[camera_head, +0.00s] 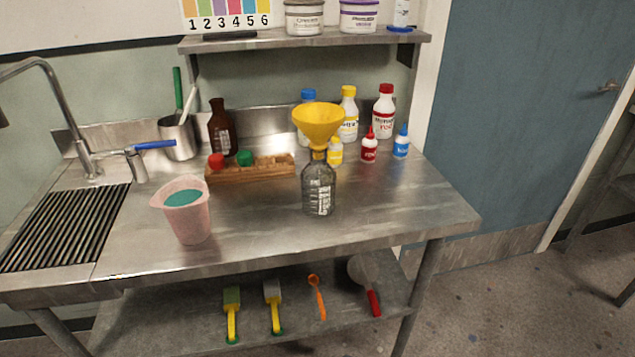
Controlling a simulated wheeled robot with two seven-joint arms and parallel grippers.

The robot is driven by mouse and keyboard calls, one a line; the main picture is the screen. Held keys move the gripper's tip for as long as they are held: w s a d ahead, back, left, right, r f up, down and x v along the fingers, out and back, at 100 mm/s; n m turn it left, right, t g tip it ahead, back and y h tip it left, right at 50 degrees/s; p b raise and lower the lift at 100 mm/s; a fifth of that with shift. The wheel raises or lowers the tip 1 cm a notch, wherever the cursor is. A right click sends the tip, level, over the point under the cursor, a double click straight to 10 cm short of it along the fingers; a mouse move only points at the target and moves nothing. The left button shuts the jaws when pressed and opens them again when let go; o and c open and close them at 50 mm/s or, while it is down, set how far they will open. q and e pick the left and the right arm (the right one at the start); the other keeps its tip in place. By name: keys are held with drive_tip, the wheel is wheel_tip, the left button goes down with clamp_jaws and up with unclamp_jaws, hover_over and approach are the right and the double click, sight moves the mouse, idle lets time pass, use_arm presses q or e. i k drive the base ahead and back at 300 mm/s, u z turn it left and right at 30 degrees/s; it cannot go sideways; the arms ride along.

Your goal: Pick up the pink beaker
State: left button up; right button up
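The pink beaker (187,222) stands upright on the steel counter, left of the middle and near the front edge. It holds a teal liquid or solid, seen through its open top. Nothing touches it. Neither of my grippers shows in the head view.
Small bottles stand at the back right. Tools lie on the lower shelf (190,315). The counter's right front is clear.

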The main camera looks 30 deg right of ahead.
sight(184, 200)
drive_tip(key=u, duration=2.05)
drive_tip(key=i, duration=1.6)
drive_tip(key=z, duration=3.15)
